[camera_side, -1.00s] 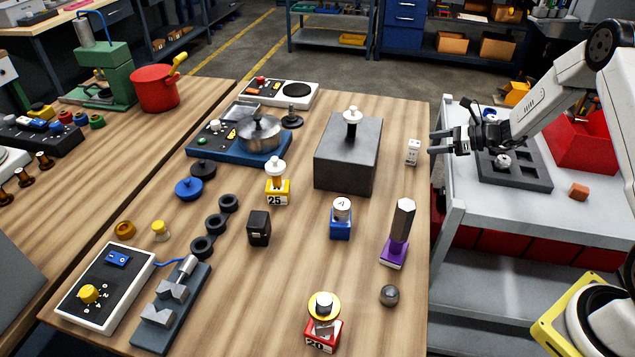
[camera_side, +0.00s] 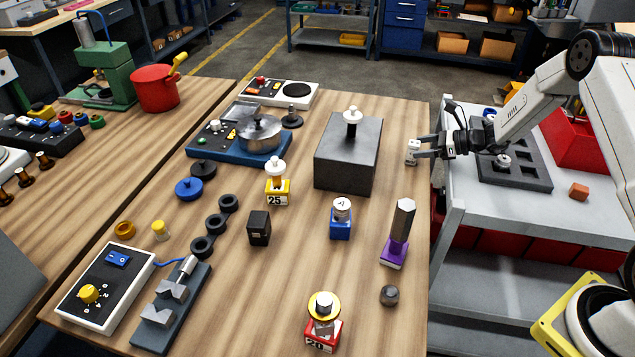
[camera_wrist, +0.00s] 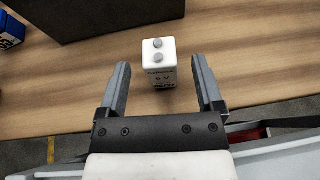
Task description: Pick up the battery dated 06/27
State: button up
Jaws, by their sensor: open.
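A small white battery (camera_side: 412,152) stands upright near the right edge of the wooden table. In the wrist view the battery (camera_wrist: 160,62) shows two round grey terminals on top and dark print on its front, too small to read for a date. My gripper (camera_side: 417,148) is at the table's right edge, its fingers pointing left at the battery. In the wrist view my gripper (camera_wrist: 164,75) is open, with one finger on each side of the battery's near part and gaps on both sides. Nothing is held.
A large dark grey block (camera_side: 346,155) stands left of the battery, with a white-knobbed piece on top. A purple-based hexagonal piece (camera_side: 398,232) stands nearer the front. The grey cart (camera_side: 545,215) with a dark tray (camera_side: 530,176) is at the right.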

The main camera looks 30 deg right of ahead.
jog(key=shift+x, duration=2.25)
jog(key=shift+d, duration=0.1)
grip_shut()
